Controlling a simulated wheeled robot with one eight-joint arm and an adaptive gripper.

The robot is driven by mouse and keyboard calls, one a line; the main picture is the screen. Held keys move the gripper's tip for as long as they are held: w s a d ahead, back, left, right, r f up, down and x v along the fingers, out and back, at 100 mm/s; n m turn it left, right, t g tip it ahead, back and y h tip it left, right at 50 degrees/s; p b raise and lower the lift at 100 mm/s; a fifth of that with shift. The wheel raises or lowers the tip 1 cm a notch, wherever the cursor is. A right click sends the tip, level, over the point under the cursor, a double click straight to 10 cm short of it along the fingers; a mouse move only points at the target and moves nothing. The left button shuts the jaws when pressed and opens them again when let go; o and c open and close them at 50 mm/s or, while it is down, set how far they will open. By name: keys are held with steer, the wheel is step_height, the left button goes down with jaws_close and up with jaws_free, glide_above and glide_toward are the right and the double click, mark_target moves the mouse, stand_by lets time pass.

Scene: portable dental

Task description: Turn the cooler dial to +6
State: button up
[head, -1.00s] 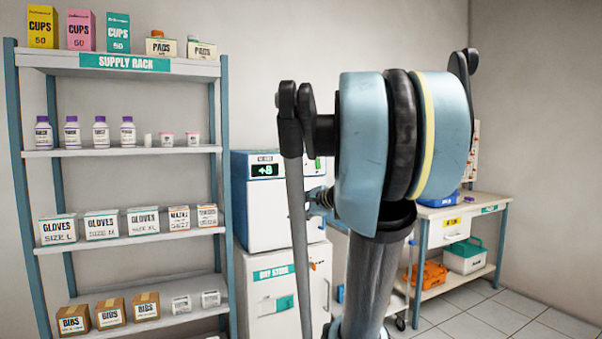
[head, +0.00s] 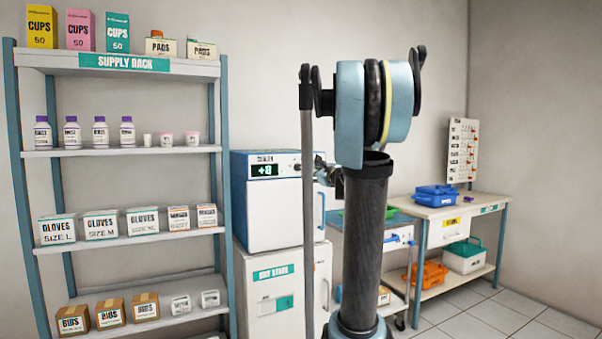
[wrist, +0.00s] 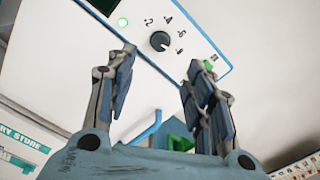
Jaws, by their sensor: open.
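The cooler (head: 272,215) is a white box with a blue frame, on top of a white cabinet. Its display (head: 265,170) reads +8 in green. In the wrist view, the dark round dial (wrist: 160,41) sits on the white panel, with small number marks around its upper and right sides. A green light shows left of it. I cannot tell exactly where its pointer aims. My gripper (wrist: 165,62) is open and empty, its fingers spread below and to either side of the dial, apart from it. In the head view, my arm partly hides the gripper beside the cooler's upper right front.
The cabinet (head: 282,270) labelled as a store supports the cooler. A supply rack (head: 150,66) with boxes and bottles stands close on the left. A cart with a green item and a bench (head: 480,205) with a blue case stand to the right. Floor is open at lower right.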

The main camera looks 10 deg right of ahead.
mark_target(300, 168)
steer(key=x, duration=1.1)
steer(key=shift+w+a, duration=0.1)
steer(key=c, duration=1.1)
